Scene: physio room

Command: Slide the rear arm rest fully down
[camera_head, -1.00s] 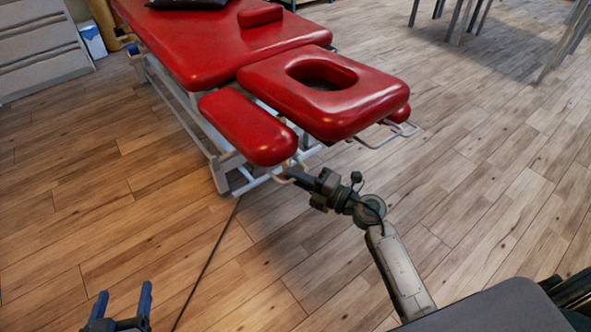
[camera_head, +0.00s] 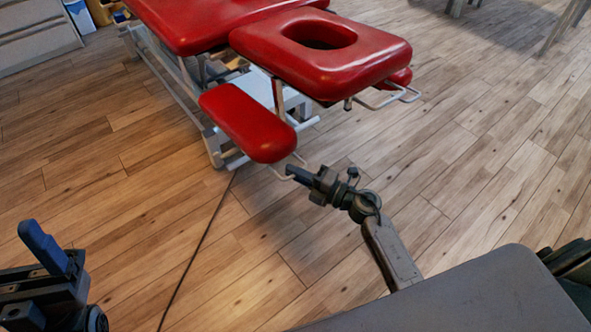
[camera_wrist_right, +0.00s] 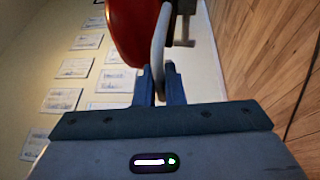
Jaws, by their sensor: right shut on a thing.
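The red padded arm rest (camera_head: 247,122) hangs beside the red headrest (camera_head: 322,48) with the face hole, clearly below its level. A thin pale metal loop handle (camera_head: 279,173) sticks out from the arm rest's near end. My right gripper (camera_head: 294,172) is shut on this handle. In the right wrist view the handle (camera_wrist_right: 158,50) runs down between my finger pads (camera_wrist_right: 160,88), with the red pad (camera_wrist_right: 125,30) just beyond. My left gripper (camera_head: 45,250) is empty at the lower left, far from the arm rest; its fingers overlap from this side.
The red treatment table (camera_head: 190,22) and its pale frame (camera_head: 215,145) stand behind. A second red arm rest (camera_head: 400,76) with a handle (camera_head: 395,100) is at the headrest's right. A cabinet (camera_head: 35,35) stands far left.

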